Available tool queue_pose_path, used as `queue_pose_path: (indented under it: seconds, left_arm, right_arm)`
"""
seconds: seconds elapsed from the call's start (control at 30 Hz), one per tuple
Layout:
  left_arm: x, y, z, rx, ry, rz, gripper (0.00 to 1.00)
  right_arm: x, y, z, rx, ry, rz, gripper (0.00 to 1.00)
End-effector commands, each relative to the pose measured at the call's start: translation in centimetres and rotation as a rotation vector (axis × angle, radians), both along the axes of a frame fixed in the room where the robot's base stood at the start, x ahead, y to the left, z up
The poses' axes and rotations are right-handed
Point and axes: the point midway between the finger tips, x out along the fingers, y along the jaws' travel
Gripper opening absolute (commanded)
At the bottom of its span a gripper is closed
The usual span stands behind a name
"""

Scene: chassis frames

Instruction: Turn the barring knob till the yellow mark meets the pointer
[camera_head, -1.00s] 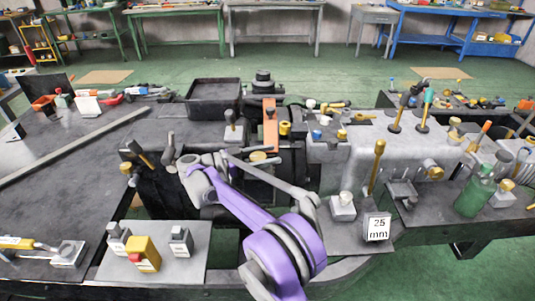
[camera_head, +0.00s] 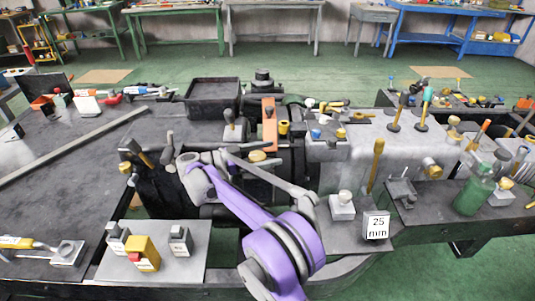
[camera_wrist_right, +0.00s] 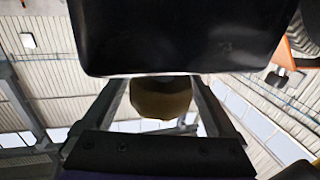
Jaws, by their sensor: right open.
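My right arm, purple and grey, reaches in from the bottom of the head view to the dark machine. In the right wrist view my right gripper (camera_wrist_right: 160,92) is open, with a finger on each side of a brass-tan round knob (camera_wrist_right: 160,100). I cannot tell whether the fingers touch it. A black block (camera_wrist_right: 185,35) hides the knob's upper part. A tan round cap (camera_head: 257,156) shows on the machine in the head view; I cannot tell if it is the same knob. I cannot make out the yellow mark or the pointer. My left gripper is not in view.
An orange bracket (camera_head: 270,125) stands behind the tan cap, and a black tray (camera_head: 212,92) lies farther back. A yellow box with a red button (camera_head: 143,254) sits on the front plate. A green bottle (camera_head: 473,192) and a "25 mm" block (camera_head: 376,226) stand right.

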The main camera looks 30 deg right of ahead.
Motion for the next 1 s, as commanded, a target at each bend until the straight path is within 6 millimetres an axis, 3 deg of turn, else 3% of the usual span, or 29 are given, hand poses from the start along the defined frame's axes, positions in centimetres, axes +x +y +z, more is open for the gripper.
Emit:
queue_pose_path:
  seconds: [0.53, 1.0]
  left_arm:
    - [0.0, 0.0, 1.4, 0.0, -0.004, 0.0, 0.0]
    - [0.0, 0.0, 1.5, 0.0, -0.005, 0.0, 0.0]
  right_arm:
    - [0.0, 0.0, 8.9, 0.0, 0.0, 0.0, 0.93]
    - [0.0, 0.0, 9.8, 0.0, 0.0, 0.0, 0.93]
